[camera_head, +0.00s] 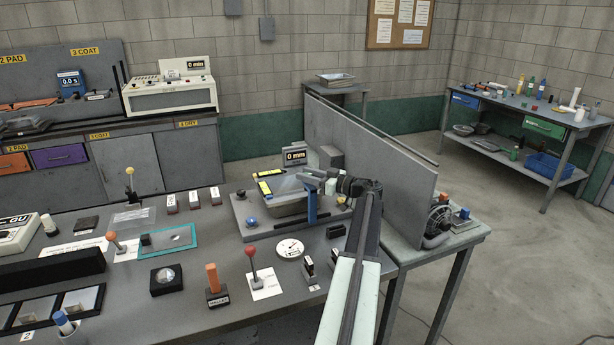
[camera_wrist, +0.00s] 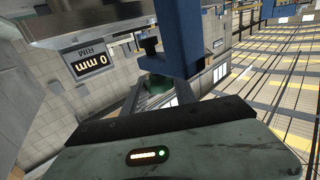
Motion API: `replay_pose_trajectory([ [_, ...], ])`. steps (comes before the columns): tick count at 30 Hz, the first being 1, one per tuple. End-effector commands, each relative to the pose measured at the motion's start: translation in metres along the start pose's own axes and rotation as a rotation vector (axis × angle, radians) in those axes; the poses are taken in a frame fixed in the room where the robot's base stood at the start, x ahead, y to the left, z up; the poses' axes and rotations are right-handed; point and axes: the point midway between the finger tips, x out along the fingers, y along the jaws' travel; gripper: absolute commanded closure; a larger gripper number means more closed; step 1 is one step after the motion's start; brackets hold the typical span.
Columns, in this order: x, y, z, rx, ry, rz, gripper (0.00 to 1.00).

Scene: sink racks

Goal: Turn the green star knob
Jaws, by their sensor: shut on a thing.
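The wrist view shows a dark green knob (camera_wrist: 156,84), partly in shade, close in front of the gripper's dark edge; its star shape is hard to make out. It sits beside a blue clamp frame (camera_wrist: 183,40) with a dark screw end above it. In the head view, the blue clamp (camera_head: 311,206) stands upright at the front of a metal tray (camera_head: 280,207). My gripper (camera_head: 318,178) is at the clamp's upper end and is shut on the green star knob. The fingertips are small and partly hidden, and the knob is not clear in the head view.
A grey upright panel (camera_head: 375,165) stands right behind my arm. A "0 mm" display (camera_head: 295,156) is behind the tray, and a blue knob (camera_head: 251,222) is at its left. A white dial (camera_head: 289,248) and several upright handles stand on the bench in front.

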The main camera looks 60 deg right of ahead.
Motion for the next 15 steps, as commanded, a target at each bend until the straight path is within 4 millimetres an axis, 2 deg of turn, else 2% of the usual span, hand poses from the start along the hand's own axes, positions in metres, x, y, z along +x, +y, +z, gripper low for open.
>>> replay_pose_trajectory([
  [6,-0.0003,0.0022,0.0011,-0.001,-0.003,-0.107,1.0],
  [15,-0.0007,-0.0001,0.0014,-0.001,-0.004,-0.168,1.0],
])
